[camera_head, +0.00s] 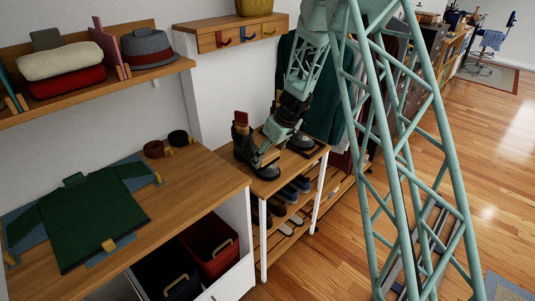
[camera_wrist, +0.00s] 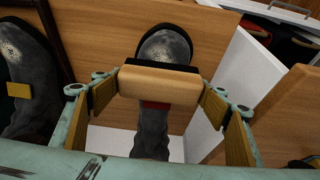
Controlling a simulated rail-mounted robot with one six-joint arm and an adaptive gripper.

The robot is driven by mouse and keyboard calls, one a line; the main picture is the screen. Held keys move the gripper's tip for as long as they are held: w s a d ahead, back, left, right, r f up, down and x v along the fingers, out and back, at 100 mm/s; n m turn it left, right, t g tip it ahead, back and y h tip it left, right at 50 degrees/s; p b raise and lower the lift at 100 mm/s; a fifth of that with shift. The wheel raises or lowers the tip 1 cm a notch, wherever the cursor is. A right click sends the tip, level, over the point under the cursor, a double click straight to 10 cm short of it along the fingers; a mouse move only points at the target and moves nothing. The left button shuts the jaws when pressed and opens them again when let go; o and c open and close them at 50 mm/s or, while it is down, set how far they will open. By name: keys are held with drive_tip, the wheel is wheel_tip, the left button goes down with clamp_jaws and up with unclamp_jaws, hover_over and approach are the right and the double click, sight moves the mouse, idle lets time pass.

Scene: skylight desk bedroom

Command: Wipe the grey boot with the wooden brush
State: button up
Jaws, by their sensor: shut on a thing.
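My gripper (camera_wrist: 160,92) is shut on the wooden brush (camera_wrist: 158,86), a pale wooden block with a dark bristle edge, with one finger at each end. The brush lies across the middle of the grey boot (camera_wrist: 165,46) in the wrist view, hiding part of it. The boot's scuffed toe shows beyond the brush and its grey shaft below. I cannot tell whether the bristles touch it. In the head view the boot (camera_head: 242,148) stands upright on the wooden shelf top, with my gripper (camera_head: 264,158) at its right side. The brush is hard to make out there.
A second dark boot (camera_wrist: 22,62) with a yellow tag stands close by at the left in the wrist view, on a dark-rimmed tray. A white cabinet side (camera_wrist: 228,82) rises at the right. The desk (camera_head: 200,172) holds a green shirt (camera_head: 82,215) and rolled belts.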

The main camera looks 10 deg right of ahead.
drive_tip(key=s+d, duration=0.1)
drive_tip(key=s+d+f+b, duration=0.1)
drive_tip(key=s, duration=0.1)
drive_tip(key=shift+s+f, duration=0.1)
drive_tip(key=shift+f, duration=0.05)
drive_tip(key=shift+c, duration=0.2)
drive_tip(key=shift+s+d+r+p, duration=0.1)
drive_tip(key=shift+d+r+p, duration=0.1)
drive_tip(key=shift+p, duration=0.65)
drive_tip(key=shift+w+a+r+p, duration=0.1)
drive_tip(key=shift+w+a+p, duration=0.05)
drive_tip(key=shift+w+a, duration=0.5)
drive_tip(key=shift+w+a+r+p, duration=0.15)
drive_tip(key=shift+w+a, duration=0.25)
drive_tip(key=shift+w, duration=0.4)
drive_tip(key=shift+w+a+r, duration=0.1)
drive_tip(key=shift+w+a, duration=0.1)
drive_tip(key=shift+w, duration=0.1)
drive_tip(key=shift+c, duration=0.3)
wheel_tip(320, 180, up, 3)
drive_tip(key=shift+s+r+p, duration=0.1)
drive_tip(key=shift+s+p, duration=0.05)
drive_tip(key=shift+p, duration=0.45)
drive_tip(key=shift+r, duration=0.2)
drive_tip(key=shift+r+p, duration=0.8)
drive_tip(key=shift+r, duration=1.25)
